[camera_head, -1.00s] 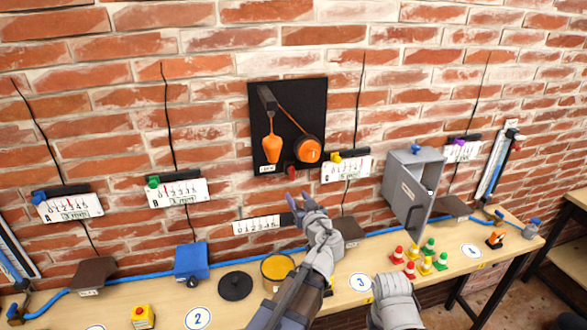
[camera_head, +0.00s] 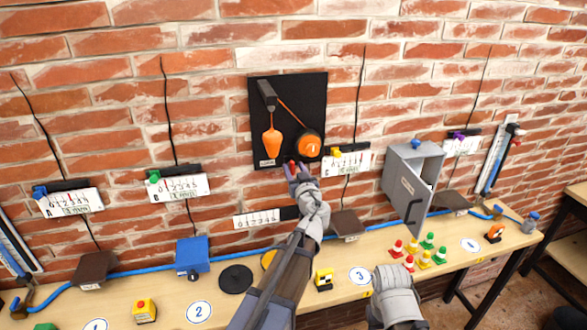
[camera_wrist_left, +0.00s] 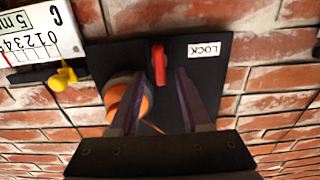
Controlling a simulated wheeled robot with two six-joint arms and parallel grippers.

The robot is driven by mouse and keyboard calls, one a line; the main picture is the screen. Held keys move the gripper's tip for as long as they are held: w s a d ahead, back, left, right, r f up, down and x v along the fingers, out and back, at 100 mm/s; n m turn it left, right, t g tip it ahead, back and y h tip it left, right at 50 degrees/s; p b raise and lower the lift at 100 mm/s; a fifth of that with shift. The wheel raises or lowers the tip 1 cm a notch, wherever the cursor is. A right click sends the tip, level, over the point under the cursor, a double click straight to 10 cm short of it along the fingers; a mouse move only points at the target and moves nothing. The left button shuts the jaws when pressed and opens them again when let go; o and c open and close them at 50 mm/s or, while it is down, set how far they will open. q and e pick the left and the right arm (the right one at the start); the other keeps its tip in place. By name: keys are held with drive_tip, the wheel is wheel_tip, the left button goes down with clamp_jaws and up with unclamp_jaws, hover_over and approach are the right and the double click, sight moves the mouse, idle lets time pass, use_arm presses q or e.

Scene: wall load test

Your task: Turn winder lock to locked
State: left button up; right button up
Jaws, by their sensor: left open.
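The winder is an orange drum (camera_head: 309,145) on a black wall board (camera_head: 290,95), with a cord to an orange hanging weight (camera_head: 271,143). The red lock lever (camera_wrist_left: 158,63) sits low on the board, beside the white LOCK label (camera_wrist_left: 204,50); the left wrist view shows it roughly upright in the picture. In the head view my left gripper mostly hides it. My left gripper (camera_head: 293,167) is open at the board's lower edge; in the wrist view its two fingers (camera_wrist_left: 160,88) stand either side of the lever, contact unclear. Right gripper fingers do not show.
Gauge C with its yellow clip (camera_wrist_left: 62,78) is close beside the board. A grey wall cabinet (camera_head: 412,175) with an open door stands to the right. The bench below holds a blue box (camera_head: 192,256), a black disc (camera_head: 236,279) and several small coloured cones (camera_head: 425,256).

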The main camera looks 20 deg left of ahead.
use_arm(q)
drive_tip(key=shift+w+a, duration=0.3)
drive_tip(key=shift+w, duration=0.1)
clamp_jaws()
